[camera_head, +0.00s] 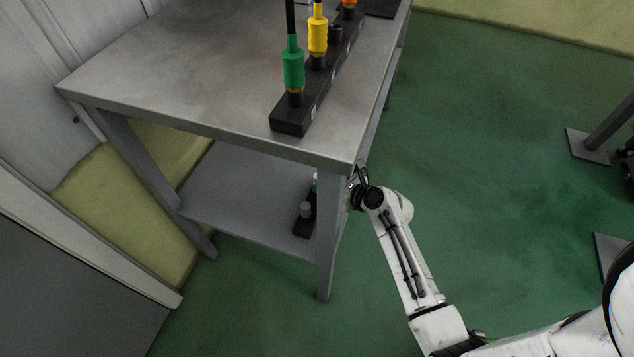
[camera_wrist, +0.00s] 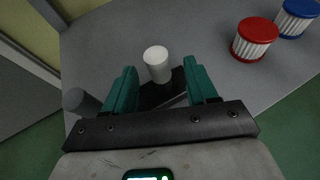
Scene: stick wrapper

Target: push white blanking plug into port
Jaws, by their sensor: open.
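The white plug (camera_wrist: 157,60) stands in a black holder (camera_wrist: 155,97) on the lower shelf in the wrist view. My gripper (camera_wrist: 161,77) is open, with one teal finger on each side of the plug's line; no finger visibly touches it. In the head view my gripper is mostly hidden behind the table's front leg. On the tabletop a black port strip (camera_head: 289,125) carries a green connector (camera_head: 293,66), a yellow connector (camera_head: 318,36) and an orange one (camera_head: 349,12). A dark socket (camera_head: 336,34) without a coloured connector sits between yellow and orange.
A grey cylinder (camera_wrist: 79,101) stands left of the fingers. Red (camera_wrist: 255,40) and blue (camera_wrist: 297,18) capped ribbed parts stand at the right. The metal tabletop (camera_head: 200,70) overhangs the lower shelf (camera_head: 240,190), and the front leg (camera_head: 330,240) is close to my arm.

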